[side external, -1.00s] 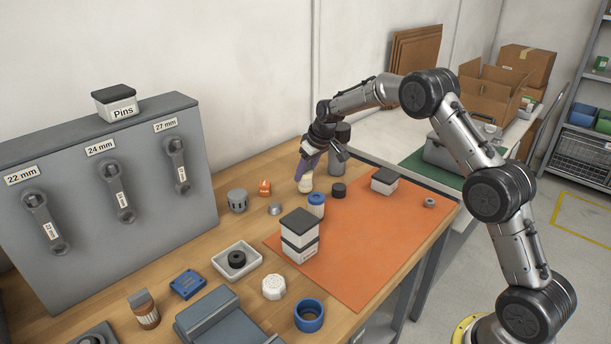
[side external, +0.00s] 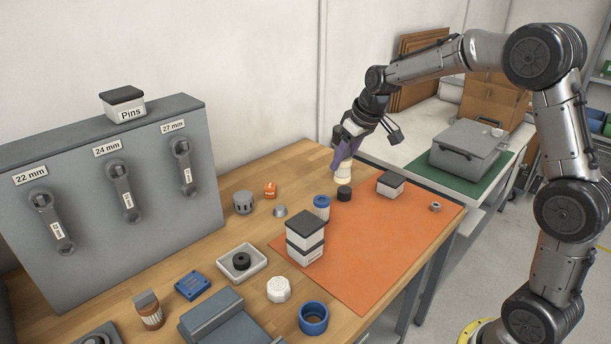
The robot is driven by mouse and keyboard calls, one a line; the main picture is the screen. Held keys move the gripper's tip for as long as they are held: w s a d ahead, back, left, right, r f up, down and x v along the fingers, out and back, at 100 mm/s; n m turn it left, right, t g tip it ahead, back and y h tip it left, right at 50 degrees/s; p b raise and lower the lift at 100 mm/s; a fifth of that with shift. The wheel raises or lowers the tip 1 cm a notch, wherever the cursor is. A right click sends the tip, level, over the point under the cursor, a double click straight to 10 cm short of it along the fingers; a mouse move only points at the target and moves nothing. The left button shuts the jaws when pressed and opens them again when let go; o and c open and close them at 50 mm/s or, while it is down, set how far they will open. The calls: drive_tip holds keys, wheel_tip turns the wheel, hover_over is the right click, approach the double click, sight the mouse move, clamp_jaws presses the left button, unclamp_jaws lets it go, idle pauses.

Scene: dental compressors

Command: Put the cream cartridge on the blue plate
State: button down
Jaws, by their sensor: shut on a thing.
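My gripper (side external: 343,166), with purple fingers, is shut on the cream cartridge (side external: 343,174) and points down over the far part of the bench. The cartridge is ribbed and roughly upright. Its upper part is hidden by the fingers, and I cannot tell how far it is above the surface. A blue plate (side external: 192,285), small and square with dark holes, lies flat on the wood at the front left, well away from my gripper.
A black cap (side external: 344,194), a blue-topped cartridge (side external: 321,207) and stacked black-lidded boxes (side external: 305,243) stand near the orange mat (side external: 375,243).

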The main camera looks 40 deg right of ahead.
drive_tip(key=shift+s+a+r, duration=0.1)
drive_tip(key=shift+s+a, duration=0.05)
drive_tip(key=shift+s, duration=0.05)
drive_tip(key=a+n, duration=0.1)
drive_tip(key=a, duration=0.4)
drive_tip(key=a+n+y, duration=0.1)
drive_tip(key=a+n, duration=0.1)
drive_tip(key=a, duration=0.3)
drive_tip(key=a+r+n, duration=0.1)
drive_tip(key=a, duration=0.4)
drive_tip(key=shift+w+a+n+y, duration=0.3)
drive_tip(key=shift+a+y, duration=0.1)
drive_tip(key=s+a+n+g+y, duration=0.1)
drive_tip(key=s+a+n, duration=0.15)
drive_tip(key=a, duration=0.55)
drive_tip(key=s+a+n, duration=0.2)
drive_tip(key=s+a, duration=0.1)
drive_tip(key=a, duration=0.5)
hover_over(192, 283)
wheel_tip(192, 283, down, 9)
drive_tip(key=shift+w+f, duration=0.1)
drive_tip(key=shift+f, duration=1.5)
drive_tip(key=shift+f, duration=0.15)
drive_tip(key=shift+c, duration=1.8)
unclamp_jaws()
